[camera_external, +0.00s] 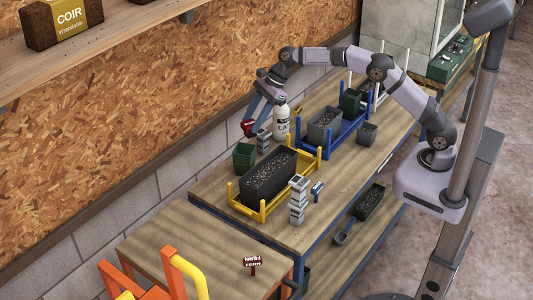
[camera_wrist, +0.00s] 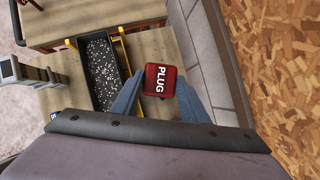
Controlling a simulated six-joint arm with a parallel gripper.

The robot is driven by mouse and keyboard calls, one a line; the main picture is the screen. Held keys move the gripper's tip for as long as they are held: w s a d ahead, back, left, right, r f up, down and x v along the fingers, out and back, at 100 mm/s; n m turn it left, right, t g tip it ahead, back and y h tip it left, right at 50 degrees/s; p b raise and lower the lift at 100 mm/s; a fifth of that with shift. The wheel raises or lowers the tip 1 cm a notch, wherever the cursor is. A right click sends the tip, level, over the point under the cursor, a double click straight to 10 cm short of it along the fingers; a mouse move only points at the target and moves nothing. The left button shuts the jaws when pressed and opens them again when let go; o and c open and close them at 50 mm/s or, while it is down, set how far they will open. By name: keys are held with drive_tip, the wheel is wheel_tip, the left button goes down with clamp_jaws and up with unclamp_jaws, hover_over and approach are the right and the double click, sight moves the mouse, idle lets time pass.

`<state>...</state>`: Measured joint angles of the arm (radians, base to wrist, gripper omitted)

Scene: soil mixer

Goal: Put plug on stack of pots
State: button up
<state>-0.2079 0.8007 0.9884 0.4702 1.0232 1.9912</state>
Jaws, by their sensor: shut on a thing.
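My gripper (camera_external: 254,118) is shut on the plug (camera_external: 248,127), a small red block with white lettering. In the wrist view the plug (camera_wrist: 160,80) sits between the two blue fingers with its "PLUG" label facing the camera. It is held in the air above the back edge of the bench. A dark green square pot (camera_external: 244,157), perhaps a stack, stands on the bench below the plug, apart from it. I cannot tell how many pots either holds.
A yellow rack (camera_external: 262,216) holds a long black soil trough (camera_external: 268,178). The wall is close.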

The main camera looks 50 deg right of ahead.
sight(253, 136)
drive_tip(key=shift+f+p, duration=0.85)
drive_tip(key=shift+f, duration=2.65)
drive_tip(key=shift+f, duration=0.1)
drive_tip(key=o, duration=1.4)
drive_tip(key=b+v, duration=0.3)
drive_tip(key=v, duration=0.9)
drive_tip(key=s+d+f+n+g+h, duration=0.1)
drive_tip(key=s+d+f+n, duration=0.3)
drive_tip(key=s+n, duration=0.3)
drive_tip(key=s+d+f+n+g+h, duration=0.1)
drive_tip(key=s+d+f+n, duration=0.4)
drive_tip(key=s, duration=1)
drive_tip(key=s+d+f+n+g+h, duration=0.1)
drive_tip(key=s+d+f+n+h, duration=0.2)
drive_tip(key=s+d+n, duration=0.5)
drive_tip(key=shift+s+f+n, duration=0.3)
drive_tip(key=shift+s+n, duration=0.15)
drive_tip(key=shift+s, duration=0.25)
drive_tip(key=shift+s+f+n, duration=0.3)
drive_tip(key=shift+s+n, duration=0.1)
drive_tip(key=shift+s, duration=0.3)
drive_tip(key=shift+s+f+n, duration=0.25)
drive_tip(key=shift+s+n, duration=0.2)
drive_tip(key=shift+s, duration=0.25)
